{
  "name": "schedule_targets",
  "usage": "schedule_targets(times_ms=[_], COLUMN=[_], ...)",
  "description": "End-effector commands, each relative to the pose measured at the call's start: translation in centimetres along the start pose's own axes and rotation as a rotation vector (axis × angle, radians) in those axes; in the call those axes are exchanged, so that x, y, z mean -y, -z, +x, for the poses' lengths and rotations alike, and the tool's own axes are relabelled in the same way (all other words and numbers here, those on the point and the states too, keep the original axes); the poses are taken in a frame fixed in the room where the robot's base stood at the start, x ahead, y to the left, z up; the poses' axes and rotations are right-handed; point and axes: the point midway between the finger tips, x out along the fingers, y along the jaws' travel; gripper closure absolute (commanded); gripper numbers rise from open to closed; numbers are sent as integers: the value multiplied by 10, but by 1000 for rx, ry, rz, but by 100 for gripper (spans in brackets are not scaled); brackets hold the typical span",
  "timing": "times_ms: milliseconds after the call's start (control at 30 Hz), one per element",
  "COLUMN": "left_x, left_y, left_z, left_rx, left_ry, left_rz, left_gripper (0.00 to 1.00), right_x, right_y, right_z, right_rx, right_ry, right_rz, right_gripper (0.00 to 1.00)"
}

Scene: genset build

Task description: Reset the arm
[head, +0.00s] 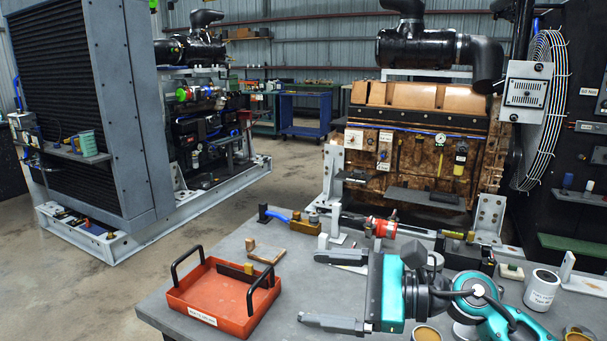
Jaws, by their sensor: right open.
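My right gripper (325,290) reaches in from the lower right over the grey workbench (222,264). Its two grey fingers point left and are spread wide apart, with nothing between them. Its teal body and wrist hide part of the bench top behind. The orange tray (212,306) with two black handles lies to the left of the fingertips, apart from them. My left gripper is not in this view.
A brown wooden bracket (265,252) lies behind the tray. A white labelled cup (541,290) stands at the right. An engine (415,160) rises behind the bench. Open floor (130,290) lies left.

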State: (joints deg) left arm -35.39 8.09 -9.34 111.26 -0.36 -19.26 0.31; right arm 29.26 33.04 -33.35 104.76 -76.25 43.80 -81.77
Motion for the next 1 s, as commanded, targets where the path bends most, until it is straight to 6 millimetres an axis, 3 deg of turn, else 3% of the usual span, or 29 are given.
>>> schedule_targets(times_ms=[100, 200, 333, 433, 567, 700, 767, 800, 1000], left_x=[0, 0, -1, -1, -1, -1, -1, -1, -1], left_y=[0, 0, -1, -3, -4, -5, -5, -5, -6], left_z=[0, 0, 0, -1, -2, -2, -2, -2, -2], left_rx=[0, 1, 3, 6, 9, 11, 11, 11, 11], left_ry=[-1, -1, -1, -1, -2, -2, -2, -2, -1], left_rz=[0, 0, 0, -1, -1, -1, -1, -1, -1], left_gripper=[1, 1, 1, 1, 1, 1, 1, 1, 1], right_x=[14, 30, 46, 45, 21, -36, -67, -86, -167], right_y=[-29, -38, -24, 4, 52, 103, 119, 127, 142], right_z=[-2, -19, -54, -86, -125, -159, -170, -175, -191], right_rx=[218, 390, 604, 761, 955, 1146, 1216, -1186, -979], right_ry=[229, 413, 648, 832, 1088, 1404, 1549, -1547, -1441], right_rz=[350, 665, 1090, 1421, 1840, 2256, 2405, -2348, -1941], right_gripper=[8, 8, 8, 8, 8, 8, 8, 8, 8])
